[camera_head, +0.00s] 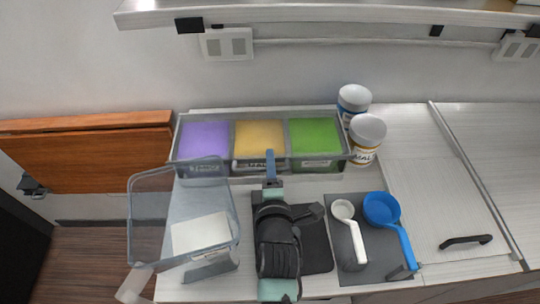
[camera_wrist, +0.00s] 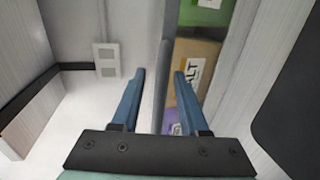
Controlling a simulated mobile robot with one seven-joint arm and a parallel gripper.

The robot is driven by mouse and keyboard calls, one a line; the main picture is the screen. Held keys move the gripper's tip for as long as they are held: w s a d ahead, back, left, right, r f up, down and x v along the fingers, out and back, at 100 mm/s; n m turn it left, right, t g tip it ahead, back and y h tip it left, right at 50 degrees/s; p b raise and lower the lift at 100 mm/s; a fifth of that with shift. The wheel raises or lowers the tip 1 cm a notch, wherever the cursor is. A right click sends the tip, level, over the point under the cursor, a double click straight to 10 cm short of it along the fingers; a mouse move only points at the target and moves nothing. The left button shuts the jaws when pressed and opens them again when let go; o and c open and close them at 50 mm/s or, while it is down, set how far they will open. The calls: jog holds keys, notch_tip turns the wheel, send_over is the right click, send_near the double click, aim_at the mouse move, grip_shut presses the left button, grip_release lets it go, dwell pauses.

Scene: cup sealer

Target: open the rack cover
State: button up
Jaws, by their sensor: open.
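The rack (camera_head: 262,172) stands at the back of the counter against the wall. It holds a purple, a yellow and a green block side by side. A clear grey cover (camera_head: 218,121) appears to lie over them, closed. My gripper (camera_head: 270,158) is in front of the yellow section in the head view. In the wrist view my gripper (camera_wrist: 161,75) is open and empty, with one finger each side of a grey rim (camera_wrist: 163,85). I cannot tell whether the rim belongs to the cover or the rack, or whether a finger touches it.
A clear bin (camera_head: 150,215) stands front left. Two lidded jars (camera_head: 366,140) stand at the rack's right end. A white scoop (camera_head: 348,225) and blue scoop (camera_head: 385,210) lie on a dark mat (camera_head: 375,255). A shelf (camera_head: 330,15) overhangs. The right counter is mostly clear.

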aim_at(260, 139)
jog(key=shift+x, duration=1.2)
jog(key=c, duration=0.7)
jog(key=shift+r, duration=0.1)
